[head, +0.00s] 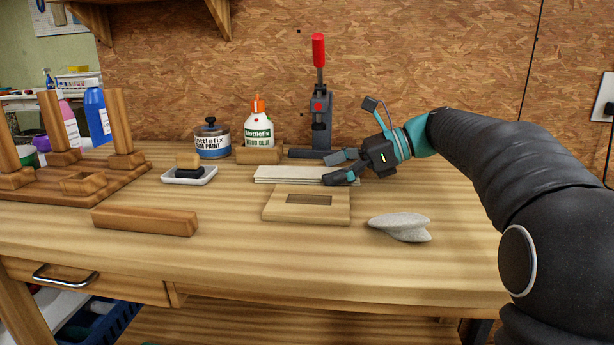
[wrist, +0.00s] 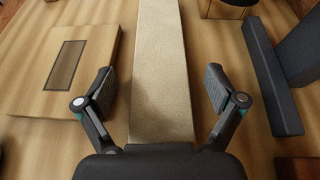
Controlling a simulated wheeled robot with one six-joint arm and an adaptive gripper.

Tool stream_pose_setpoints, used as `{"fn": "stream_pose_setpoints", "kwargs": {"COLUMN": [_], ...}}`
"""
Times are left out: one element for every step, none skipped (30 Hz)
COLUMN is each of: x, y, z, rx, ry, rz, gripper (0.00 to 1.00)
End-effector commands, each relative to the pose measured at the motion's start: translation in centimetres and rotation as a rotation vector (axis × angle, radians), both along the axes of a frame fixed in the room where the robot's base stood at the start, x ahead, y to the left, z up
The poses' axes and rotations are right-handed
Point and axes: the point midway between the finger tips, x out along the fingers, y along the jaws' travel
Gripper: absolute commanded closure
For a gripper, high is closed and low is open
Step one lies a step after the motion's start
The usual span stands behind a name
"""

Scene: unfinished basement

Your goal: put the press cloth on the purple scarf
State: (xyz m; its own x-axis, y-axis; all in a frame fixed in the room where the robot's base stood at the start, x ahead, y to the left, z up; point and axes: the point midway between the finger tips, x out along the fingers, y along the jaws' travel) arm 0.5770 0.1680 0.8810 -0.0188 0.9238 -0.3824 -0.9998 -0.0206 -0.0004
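A long, pale, flat layered piece (head: 292,174) lies on the workbench behind a wooden block with a dark inset. In the wrist view this pale strip (wrist: 161,70) runs lengthwise between my fingers. I cannot tell for sure whether it is the press cloth. My gripper (head: 347,166) is open at the strip's right end in the head view. In the wrist view its fingers (wrist: 160,92) are spread on either side of the strip, with gaps, and hold nothing. I see no purple scarf in either view.
The inset wooden block (head: 275,209) also shows in the wrist view (wrist: 42,88). A clamp (head: 321,120) with a red handle, a glue bottle (head: 259,128) and a paint can (head: 212,141) stand behind. A grey pointed piece (head: 400,226) lies front right. The bench's front middle is clear.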

Motion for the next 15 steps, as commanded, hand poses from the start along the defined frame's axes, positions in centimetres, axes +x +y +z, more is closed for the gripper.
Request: {"fn": "stream_pose_setpoints", "kwargs": {"x": [0.0, 0.01, 0.01, 0.01, 0.01, 0.01, 0.01, 0.01, 0.01, 0.01, 0.01, 0.01, 0.01, 0.01, 0.01], "y": [-0.01, -0.01, -0.01, -0.01, -0.01, -0.01, -0.02, -0.01, -0.01, -0.01, -0.01, -0.01, 0.0, 0.0, 0.0], "z": [0.0, 0.0, -0.01, -0.01, -0.01, -0.01, -0.01, -0.02, -0.02, -0.02, -0.02, -0.02, -0.03, -0.03, -0.03], "rx": [0.0, 0.0, 0.0, 0.0, 0.0, 0.0, 0.0, 0.0, 0.0, 0.0, 0.0, 0.0, 0.0, 0.0, 0.0], "ry": [0.0, 0.0, 0.0, 0.0, 0.0, 0.0, 0.0, 0.0, 0.0, 0.0, 0.0, 0.0, 0.0, 0.0, 0.0], "rz": [0.0, 0.0, 0.0, 0.0, 0.0, 0.0, 0.0, 0.0, 0.0, 0.0, 0.001, 0.001, 0.001, 0.001, 0.001], "gripper": [0.16, 0.24, 0.34, 0.41, 0.49, 0.59, 0.63, 0.63, 0.63, 0.63, 0.67, 0.68, 0.68, 0.68, 0.68]}}
